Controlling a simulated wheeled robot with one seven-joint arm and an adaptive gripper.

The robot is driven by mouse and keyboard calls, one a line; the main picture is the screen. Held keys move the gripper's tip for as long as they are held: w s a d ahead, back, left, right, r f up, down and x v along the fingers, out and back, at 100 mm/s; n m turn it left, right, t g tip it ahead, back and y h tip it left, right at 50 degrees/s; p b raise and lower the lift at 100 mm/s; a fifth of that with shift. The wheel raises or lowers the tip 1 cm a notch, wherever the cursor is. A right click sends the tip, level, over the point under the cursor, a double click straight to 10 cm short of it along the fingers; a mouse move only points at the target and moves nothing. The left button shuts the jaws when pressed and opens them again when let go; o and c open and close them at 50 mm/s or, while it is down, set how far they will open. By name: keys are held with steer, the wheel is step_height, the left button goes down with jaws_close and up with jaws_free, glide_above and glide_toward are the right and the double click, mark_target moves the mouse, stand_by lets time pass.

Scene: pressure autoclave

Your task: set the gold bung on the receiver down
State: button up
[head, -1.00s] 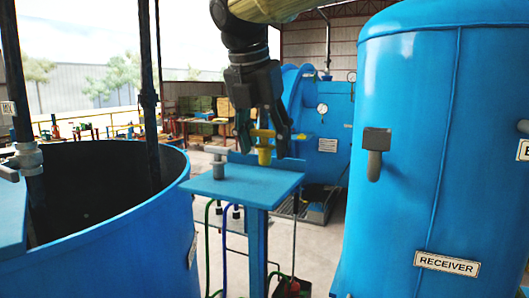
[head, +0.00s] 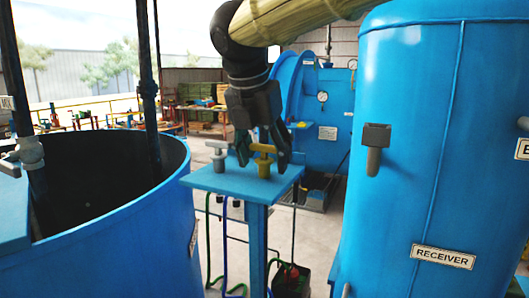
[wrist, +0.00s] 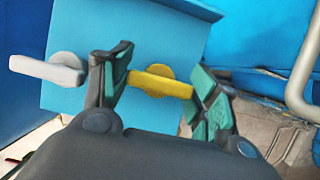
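The gold bung (head: 263,166), with a T-shaped handle, is upright at the right part of the blue stand top (head: 225,183). Its foot appears to meet the surface. My gripper (head: 264,155) points down over it, one finger at each end of the handle. In the wrist view the gold handle (wrist: 160,82) spans between the teal finger pads and seems to touch both. The blue receiver (head: 440,150), a tall labelled tank, stands at the right. A dark grey fitting (head: 375,150) sticks out from its side.
A grey bung (head: 217,157) stands on the same top, left of the gold one; it shows close outside my left finger in the wrist view (wrist: 48,70). An open blue vat (head: 100,240) is at left. A blue vessel with gauges (head: 325,120) stands behind.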

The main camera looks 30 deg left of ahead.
steer(key=shift+o, duration=0.4)
steer(key=shift+r, duration=0.2)
steer(key=b+v, duration=0.3)
steer(key=v, duration=0.9)
